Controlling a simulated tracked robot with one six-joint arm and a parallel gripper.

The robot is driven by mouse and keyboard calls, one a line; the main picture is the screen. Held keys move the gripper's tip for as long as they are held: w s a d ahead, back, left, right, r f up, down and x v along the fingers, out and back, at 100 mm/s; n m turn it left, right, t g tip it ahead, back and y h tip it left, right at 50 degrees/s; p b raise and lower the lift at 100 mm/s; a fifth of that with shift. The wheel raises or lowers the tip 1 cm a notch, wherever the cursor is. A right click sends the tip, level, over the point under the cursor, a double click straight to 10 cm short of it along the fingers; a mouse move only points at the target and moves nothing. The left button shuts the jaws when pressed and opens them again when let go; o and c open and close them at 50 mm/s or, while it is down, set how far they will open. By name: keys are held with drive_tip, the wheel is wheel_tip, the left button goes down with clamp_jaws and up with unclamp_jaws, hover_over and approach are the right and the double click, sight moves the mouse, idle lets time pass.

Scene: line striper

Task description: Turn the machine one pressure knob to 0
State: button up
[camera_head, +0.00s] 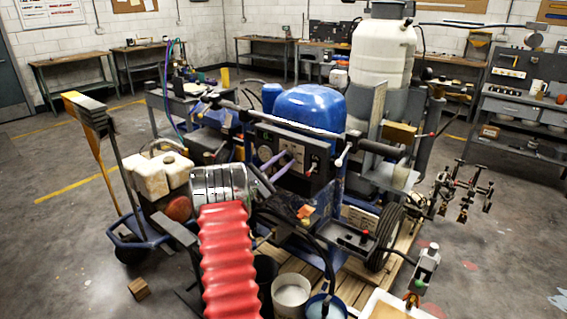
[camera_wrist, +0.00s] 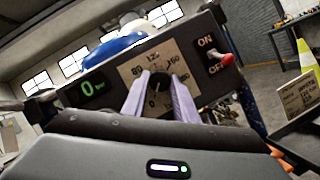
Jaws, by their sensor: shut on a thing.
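The black pressure knob (camera_wrist: 160,84) sits on a beige dial plate (camera_wrist: 133,70) marked with numbers including 80, 120 and 160, with a 0 near the bottom. My gripper (camera_wrist: 159,80) is shut on the knob, one lavender finger on each side. Where the knob's pointer stands is too small to tell. A green display (camera_wrist: 92,88) left of the dial reads 0 bar. In the head view my gripper (camera_head: 287,161) reaches the machine's dark control panel (camera_head: 263,138), and the knob is hard to make out there.
A red-tipped switch lever (camera_wrist: 227,60) stands right of the dial, beside ON and OFF labels. A blue tank (camera_head: 308,107) is behind the panel. Buckets (camera_head: 291,292) and a black wheel (camera_head: 385,238) crowd the machine's front. Open floor lies at left.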

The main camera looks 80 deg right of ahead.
drive_tip(key=shift+w+f, duration=0.15)
drive_tip(key=shift+f, duration=0.15)
drive_tip(key=o, duration=1.1)
drive_tip(key=shift+r, duration=0.15)
drive_tip(key=shift+c, duration=0.2)
drive_tip(key=v, duration=1.3)
drive_tip(key=shift+w+a, duration=0.2)
drive_tip(key=shift+a, duration=0.1)
drive_tip(key=shift+f, duration=0.25)
